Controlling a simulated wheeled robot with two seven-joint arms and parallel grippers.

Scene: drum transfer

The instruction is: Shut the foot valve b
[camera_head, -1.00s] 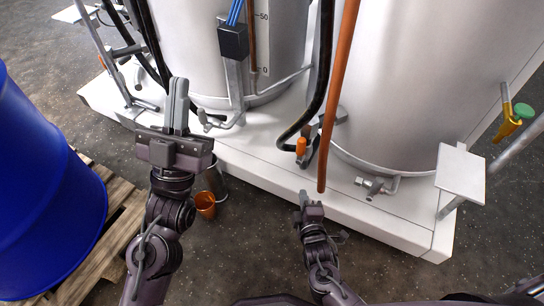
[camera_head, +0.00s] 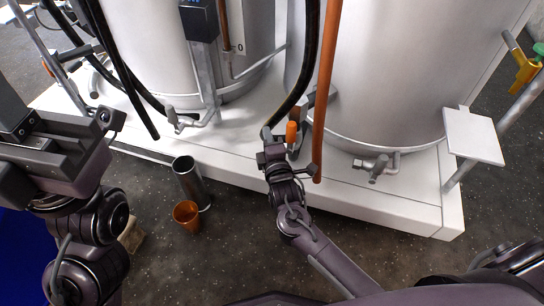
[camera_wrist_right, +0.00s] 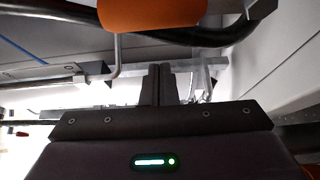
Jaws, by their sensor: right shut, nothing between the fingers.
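A valve with an orange handle (camera_head: 291,132) sits low between the two tanks, at the end of a black hose. No label marks it as b. My right gripper (camera_head: 270,143) is just left of this handle in the head view and overlaps the valve; contact cannot be told. In the right wrist view its fingers (camera_wrist_right: 158,72) are together and empty, with a large orange shape (camera_wrist_right: 150,12), likely the handle, close above. A small metal valve (camera_head: 376,167) is at the foot of the right tank. My left gripper (camera_head: 15,115) is at the left edge, its fingers cut off.
An orange pipe (camera_head: 325,100) hangs just right of the orange handle. A white plinth (camera_head: 400,212) carries both tanks. A metal cylinder (camera_head: 189,182) and an orange cup (camera_head: 186,216) stand on the floor. A white plate on a post (camera_head: 474,136) is at the right.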

